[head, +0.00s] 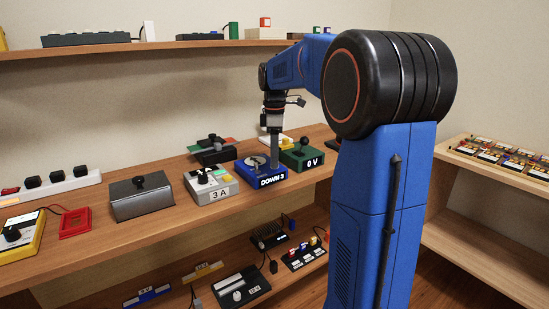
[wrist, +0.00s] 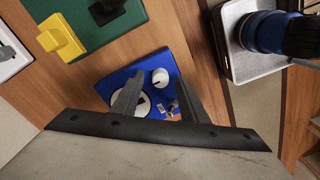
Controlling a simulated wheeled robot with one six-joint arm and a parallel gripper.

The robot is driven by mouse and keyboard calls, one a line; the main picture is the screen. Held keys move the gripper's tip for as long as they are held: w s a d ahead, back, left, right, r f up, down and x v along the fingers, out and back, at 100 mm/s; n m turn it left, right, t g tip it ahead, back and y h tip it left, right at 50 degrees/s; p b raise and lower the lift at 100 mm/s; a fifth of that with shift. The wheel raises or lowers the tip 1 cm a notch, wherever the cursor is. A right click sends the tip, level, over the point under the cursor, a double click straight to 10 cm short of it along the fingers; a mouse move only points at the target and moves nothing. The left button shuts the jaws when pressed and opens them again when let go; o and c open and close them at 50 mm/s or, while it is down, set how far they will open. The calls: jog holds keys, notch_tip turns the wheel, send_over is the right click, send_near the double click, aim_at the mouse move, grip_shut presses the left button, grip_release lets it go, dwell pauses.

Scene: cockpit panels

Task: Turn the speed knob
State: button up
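A blue box (head: 262,173) with a "DOWN 3" label stands on the upper worktop. In the wrist view the blue box (wrist: 178,70) carries a small white round knob (wrist: 160,77), a white dial (wrist: 130,101) and small metal switch parts (wrist: 173,107). No lettering naming a speed knob is readable. My gripper (head: 274,163) points down over the blue box. In the wrist view its two fingers (wrist: 157,88) are apart, with the white knob between their tips and nothing held. One finger hides part of the dial. I cannot tell whether the fingers touch anything.
A green box (head: 300,158) reading "0 V" stands close on the right, with a yellow block (wrist: 62,36) in the wrist view. A grey box (head: 211,187) reading "3 A" stands on the left. A metal box (head: 141,199) is farther left. A shelf (head: 180,45) runs above.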

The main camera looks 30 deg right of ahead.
jog(key=shift+f, duration=0.3)
grip_shut()
